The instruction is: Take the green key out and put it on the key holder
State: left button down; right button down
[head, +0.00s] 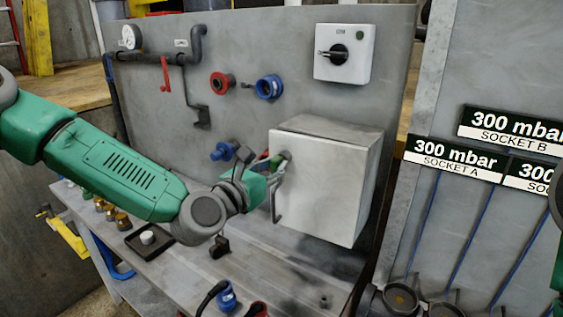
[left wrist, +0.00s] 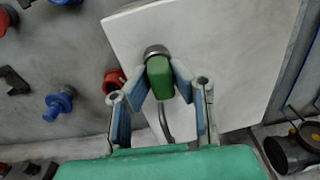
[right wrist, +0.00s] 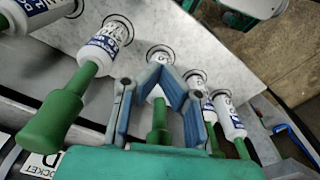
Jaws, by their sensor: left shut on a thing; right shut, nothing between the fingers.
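The green key (left wrist: 160,78) sits in a round metal lock (left wrist: 156,52) on the front of a white box (left wrist: 215,50). In the left wrist view, my left gripper (left wrist: 165,88) is shut on the green key from both sides. In the head view, my left gripper (head: 276,170) is at the upper left of the white box (head: 325,185), largely covering the key. My right gripper (right wrist: 160,72) is shut and empty in the right wrist view, in front of a white cylinder with a green handle (right wrist: 158,120). I cannot make out the key holder with certainty.
A bent metal handle (head: 275,205) hangs beside the lock. Blue (head: 268,87) and red (head: 222,83) sockets stick out of the grey panel. A black tray (head: 170,240) and loose plugs (head: 227,296) are on the bench below. More green-handled cylinders (right wrist: 103,45) surround my right gripper.

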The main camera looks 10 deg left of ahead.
pick_arm(q)
jog(key=shift+a+v, duration=0.25)
jog(key=shift+v, duration=0.95)
jog(key=shift+s, duration=0.7)
jog(key=shift+a, duration=0.15)
jog(key=shift+a, duration=0.35)
jog(key=shift+d, duration=0.3)
